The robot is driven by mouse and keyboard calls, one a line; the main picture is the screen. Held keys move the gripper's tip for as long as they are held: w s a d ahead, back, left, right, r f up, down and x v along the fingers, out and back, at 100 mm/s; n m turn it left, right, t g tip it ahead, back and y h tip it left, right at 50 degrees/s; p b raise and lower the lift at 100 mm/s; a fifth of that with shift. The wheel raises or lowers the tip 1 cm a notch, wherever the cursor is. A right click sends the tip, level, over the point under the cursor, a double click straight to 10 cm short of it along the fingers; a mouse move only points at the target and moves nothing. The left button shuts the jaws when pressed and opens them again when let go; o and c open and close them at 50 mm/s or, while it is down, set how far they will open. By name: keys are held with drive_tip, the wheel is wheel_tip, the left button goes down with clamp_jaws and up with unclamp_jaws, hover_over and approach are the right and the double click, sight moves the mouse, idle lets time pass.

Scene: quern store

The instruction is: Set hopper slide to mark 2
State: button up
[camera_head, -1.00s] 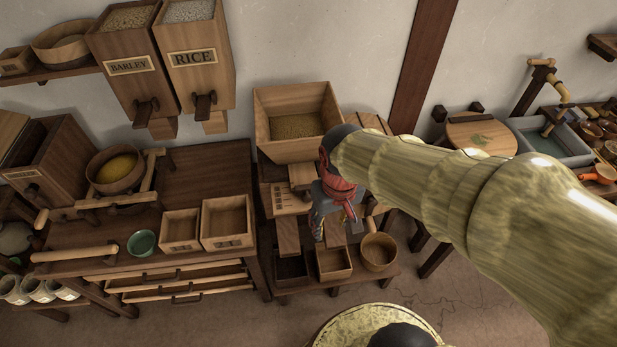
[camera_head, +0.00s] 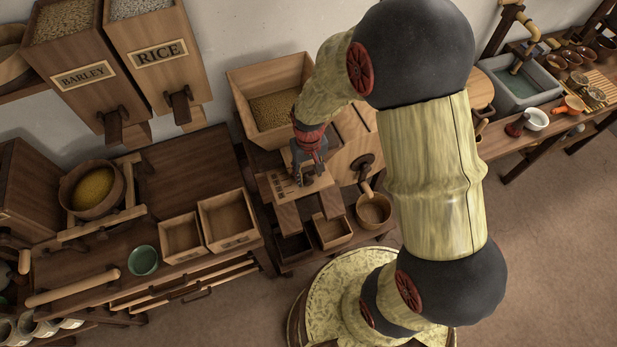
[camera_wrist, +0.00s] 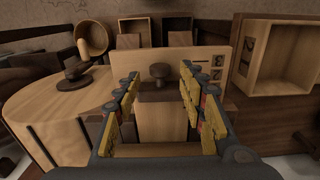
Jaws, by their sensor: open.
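The hopper (camera_head: 232,82) is a wide wooden box of grain in the head view. Below it, a pale board (camera_head: 320,183) bears dark marks at its left. In the wrist view this upright board (camera_wrist: 204,62) has a few small marked plates (camera_wrist: 217,68) at its right, too small to read. A dark round knob (camera_wrist: 160,71) on a pale wooden slide (camera_wrist: 161,118) stands in front of the board. My gripper (camera_head: 307,176) points down over the board. In the wrist view its open fingers stand left and right of the slide, with the knob between their tips, apparently untouched.
A rounded wooden housing (camera_wrist: 62,105) with a dark handle stands close on the left in the wrist view. An open wooden box (camera_wrist: 243,60) is at the right. Small trays (camera_head: 333,231) and a round bowl (camera_head: 373,210) sit below the hopper in the head view.

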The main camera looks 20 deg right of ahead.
sight(309, 180)
drive_tip(key=shift+s+f, duration=0.1)
drive_tip(key=shift+f, duration=1.55)
drive_tip(key=shift+c, duration=0.5)
clamp_jaws()
